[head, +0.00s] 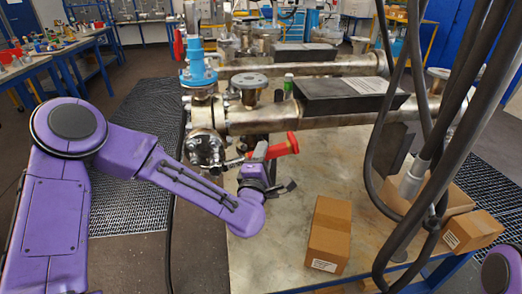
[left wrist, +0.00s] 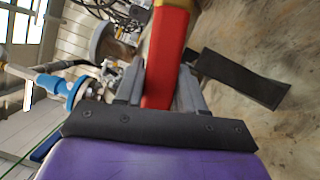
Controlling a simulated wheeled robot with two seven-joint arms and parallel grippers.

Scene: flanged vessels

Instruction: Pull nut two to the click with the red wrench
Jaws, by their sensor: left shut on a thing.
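The red wrench (head: 288,146) has a red handle, and its metal end reaches left towards the bolted flange (head: 205,148) on the near vessel. I cannot tell whether its head is seated on a nut, or which nut is nut two. My left gripper (head: 263,160) is shut on the handle, beside the vessel and above the table. In the left wrist view the red handle (left wrist: 168,55) stands between the two grey fingers (left wrist: 160,85). My right gripper is not in view.
The steel vessel (head: 300,118) lies along the table behind the wrench, with a black box (head: 345,94) on it. A blue fitting (head: 198,65) rises above the flange. A brown carton (head: 329,235) stands at the front. Thick dark cables (head: 440,150) hang at right.

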